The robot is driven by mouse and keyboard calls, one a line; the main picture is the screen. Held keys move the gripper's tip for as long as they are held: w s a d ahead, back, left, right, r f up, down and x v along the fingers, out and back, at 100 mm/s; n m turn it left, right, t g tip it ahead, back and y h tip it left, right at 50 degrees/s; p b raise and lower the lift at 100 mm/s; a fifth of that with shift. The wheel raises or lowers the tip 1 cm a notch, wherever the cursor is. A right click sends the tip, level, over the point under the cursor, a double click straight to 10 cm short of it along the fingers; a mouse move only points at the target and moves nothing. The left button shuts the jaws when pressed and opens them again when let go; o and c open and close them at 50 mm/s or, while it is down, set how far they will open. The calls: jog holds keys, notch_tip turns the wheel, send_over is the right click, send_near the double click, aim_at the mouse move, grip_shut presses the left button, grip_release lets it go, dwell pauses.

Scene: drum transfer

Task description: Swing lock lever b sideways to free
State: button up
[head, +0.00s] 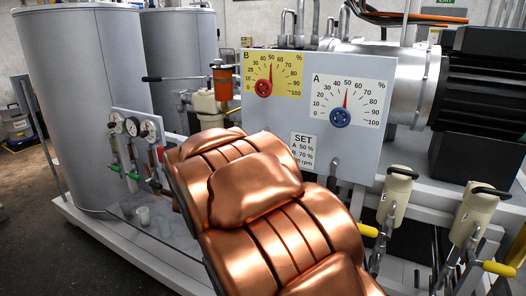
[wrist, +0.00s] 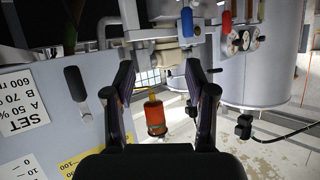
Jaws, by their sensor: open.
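A dark lever (wrist: 75,83) hangs on the grey panel (wrist: 110,95), beside the SET sheet (wrist: 20,110), at the left of the upside-down wrist view. It lies on the yellow B dial's side, so it seems to be lock lever b. My copper arm hides it in the head view. A similar grey lever (head: 335,165) sits below the A dial (head: 346,98). My gripper (wrist: 160,75) is open and empty. Its left finger is to the right of the dark lever in the picture, apart from it. My gripper is hidden in the head view.
An orange cylinder (wrist: 155,115) shows between my fingers, farther back; it stands beside the B dial (head: 270,75) in the head view (head: 222,80). Pipes and a valve (wrist: 160,55) lie beyond. Tanks (head: 85,90) stand left, and cream yellow-handled fittings (head: 395,195) stand right.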

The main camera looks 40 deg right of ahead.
jog(key=shift+s+d+r+m+g+h, duration=0.1)
jog(key=shift+d+r+m+g+h, duration=0.85)
jog(key=shift+d, duration=2.65)
jog(key=shift+w+d+r+m+t+h, duration=0.15)
jog(key=shift+d+r+m+h, duration=0.35)
jog(key=shift+d+h, duration=2.25)
jog(key=shift+s+d+r+m+g+h, duration=0.15)
jog(key=shift+d+r+m+g+h, duration=0.4)
jog(key=shift+d, duration=3.95)
jog(key=shift+r, duration=0.15)
grip_shut()
